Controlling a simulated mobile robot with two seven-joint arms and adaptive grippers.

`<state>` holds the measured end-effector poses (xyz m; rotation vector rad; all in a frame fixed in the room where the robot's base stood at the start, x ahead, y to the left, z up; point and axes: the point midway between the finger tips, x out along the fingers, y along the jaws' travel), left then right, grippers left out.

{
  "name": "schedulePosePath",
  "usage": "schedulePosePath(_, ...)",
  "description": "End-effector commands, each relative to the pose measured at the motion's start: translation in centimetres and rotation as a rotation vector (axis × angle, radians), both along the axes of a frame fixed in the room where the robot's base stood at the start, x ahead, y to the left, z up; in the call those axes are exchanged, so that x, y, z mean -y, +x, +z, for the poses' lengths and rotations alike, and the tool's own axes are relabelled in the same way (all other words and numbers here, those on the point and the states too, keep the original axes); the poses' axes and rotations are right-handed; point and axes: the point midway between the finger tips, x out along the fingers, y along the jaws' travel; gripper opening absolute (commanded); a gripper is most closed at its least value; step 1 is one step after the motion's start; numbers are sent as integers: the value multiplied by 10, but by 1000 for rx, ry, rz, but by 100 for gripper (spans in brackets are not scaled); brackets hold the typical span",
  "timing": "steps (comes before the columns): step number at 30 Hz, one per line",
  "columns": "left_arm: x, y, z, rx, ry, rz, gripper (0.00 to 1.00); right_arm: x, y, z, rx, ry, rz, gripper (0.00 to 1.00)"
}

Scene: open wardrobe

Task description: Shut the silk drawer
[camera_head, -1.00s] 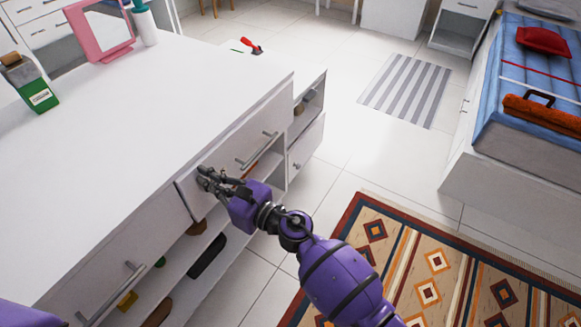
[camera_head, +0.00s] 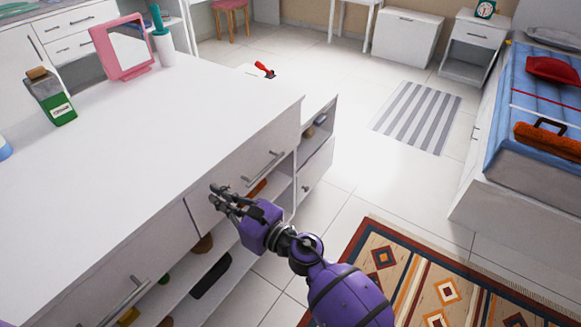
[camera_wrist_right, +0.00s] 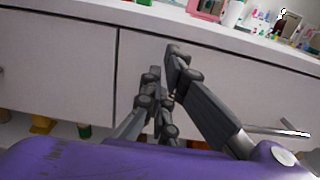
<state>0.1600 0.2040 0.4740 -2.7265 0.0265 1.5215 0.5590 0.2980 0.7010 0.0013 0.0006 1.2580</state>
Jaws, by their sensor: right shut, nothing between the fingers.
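The white dresser (camera_head: 100,140) has a right-hand drawer (camera_head: 240,180) with a bar handle (camera_head: 262,166) and a left-hand drawer (camera_head: 125,270) with its own handle (camera_head: 128,298). No label shows which is the silk drawer. Both fronts look flush or nearly so, and no drawer inside shows. My right gripper (camera_head: 217,197) is shut and empty at the left part of the right-hand drawer front. In the right wrist view its fingers (camera_wrist_right: 163,62) are in front of that drawer, right of the seam; contact cannot be told. My left gripper is out of view.
Open shelves (camera_head: 215,260) with several items lie below the drawers. A green bottle (camera_head: 52,100) and pink mirror (camera_head: 125,45) stand on the top. A patterned rug (camera_head: 420,275) and clear tiled floor are to the right, with a bed (camera_head: 530,130) beyond.

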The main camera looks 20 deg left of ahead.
Motion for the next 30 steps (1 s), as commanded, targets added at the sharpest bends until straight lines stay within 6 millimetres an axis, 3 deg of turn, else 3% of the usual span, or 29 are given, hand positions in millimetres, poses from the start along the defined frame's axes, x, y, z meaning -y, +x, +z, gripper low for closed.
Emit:
schedulePosePath(3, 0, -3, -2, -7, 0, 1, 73, 20, 4, -3, -1, -5, -3, 0)
schedulePosePath(9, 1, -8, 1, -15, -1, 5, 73, 66, -12, -2, 0, -4, -3, 0)
schedulePosePath(15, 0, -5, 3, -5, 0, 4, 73, 95, -23, -2, -2, -3, -2, 0)
schedulePosePath(26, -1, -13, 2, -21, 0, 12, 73, 106, -26, -1, -2, -2, -1, 0)
schedulePosePath(30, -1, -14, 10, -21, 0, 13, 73, 114, -29, 3, -91, 43, -41, 0)
